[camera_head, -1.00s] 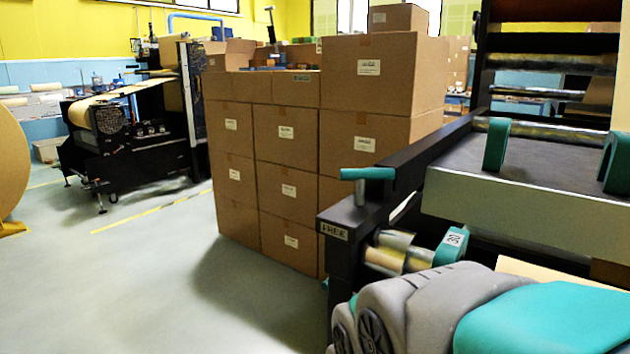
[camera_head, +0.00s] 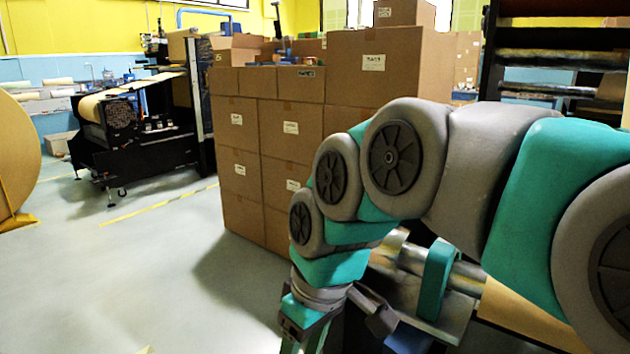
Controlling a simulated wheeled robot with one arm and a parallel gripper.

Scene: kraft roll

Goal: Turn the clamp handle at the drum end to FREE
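My arm reaches from the right edge across the machine frame, with my gripper (camera_head: 304,338) hanging down at the bottom edge, left of the machine's rollers. Its fingertips are cut off or too dark to read, so I cannot tell whether it is open or touching anything. The teal clamp handle and the FREE label on the black frame end are hidden behind my arm. A teal upright piece (camera_head: 436,280) shows below my arm, beside the metal rollers (camera_head: 462,278). I cannot tell which part of the clamp or drum it belongs to.
A tall stack of cardboard boxes (camera_head: 290,128) stands close behind my arm. A black machine with a paper roll (camera_head: 135,130) stands at the back left. A big brown roll (camera_head: 15,160) is at the left edge. Grey floor (camera_head: 120,280) is clear at the lower left.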

